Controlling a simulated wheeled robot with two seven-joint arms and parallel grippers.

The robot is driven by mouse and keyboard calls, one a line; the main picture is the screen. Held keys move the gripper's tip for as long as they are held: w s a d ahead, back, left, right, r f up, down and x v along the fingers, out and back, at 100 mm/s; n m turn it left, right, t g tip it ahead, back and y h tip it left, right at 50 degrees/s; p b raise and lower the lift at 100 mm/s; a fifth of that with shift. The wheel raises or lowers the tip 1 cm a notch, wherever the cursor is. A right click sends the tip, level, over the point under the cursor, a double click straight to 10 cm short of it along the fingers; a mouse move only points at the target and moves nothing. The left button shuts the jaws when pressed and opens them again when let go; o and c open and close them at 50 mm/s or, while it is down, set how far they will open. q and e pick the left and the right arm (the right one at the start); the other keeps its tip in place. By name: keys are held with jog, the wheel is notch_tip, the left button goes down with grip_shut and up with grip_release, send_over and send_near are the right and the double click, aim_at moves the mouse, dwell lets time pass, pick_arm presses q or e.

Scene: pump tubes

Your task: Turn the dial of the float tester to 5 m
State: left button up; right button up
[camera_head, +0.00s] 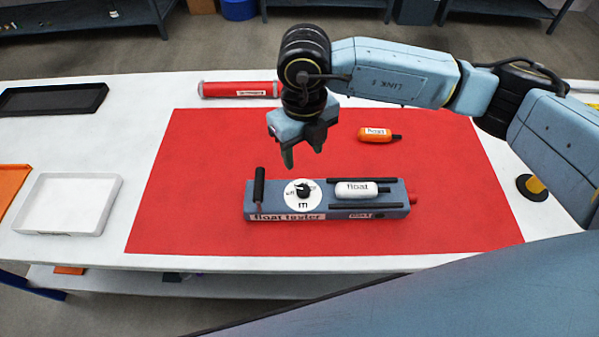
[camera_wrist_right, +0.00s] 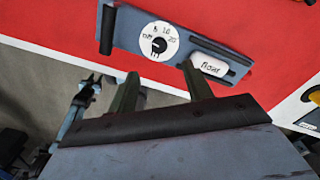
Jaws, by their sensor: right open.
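The float tester (camera_head: 235,210) is a long blue-grey box on the red mat, with a white round dial (camera_head: 292,201) and a black knob. In the right wrist view the dial (camera_wrist_right: 149,31) shows small marks around the knob (camera_wrist_right: 159,45); I cannot tell which mark it points to. A white float (camera_head: 350,189) lies on the tester between black rails. My right gripper (camera_head: 303,158) is open and empty, pointing down above and behind the dial, apart from it. A blue-grey jointed shape at the left of the wrist view may be my left arm; its jaws are unclear.
An orange float (camera_head: 375,134) lies behind the tester on the red mat (camera_head: 190,170). A black handle (camera_head: 259,187) rises at the tester's left end. A red tube (camera_head: 240,90) lies at the back. A white tray (camera_head: 67,204) and a black tray (camera_head: 52,98) stand left.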

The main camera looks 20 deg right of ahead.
send_over(303, 188)
notch_tip(303, 188, down, 6)
jog(key=shift+s+r, duration=0.1)
jog(key=shift+s, duration=0.05)
notch_tip(303, 188, down, 6)
jog(key=shift+r, duration=0.15)
pick_arm(q)
jog(key=s, duration=0.3)
jog(key=shift+f, duration=0.15)
pick_arm(e)
jog(key=c, duration=1)
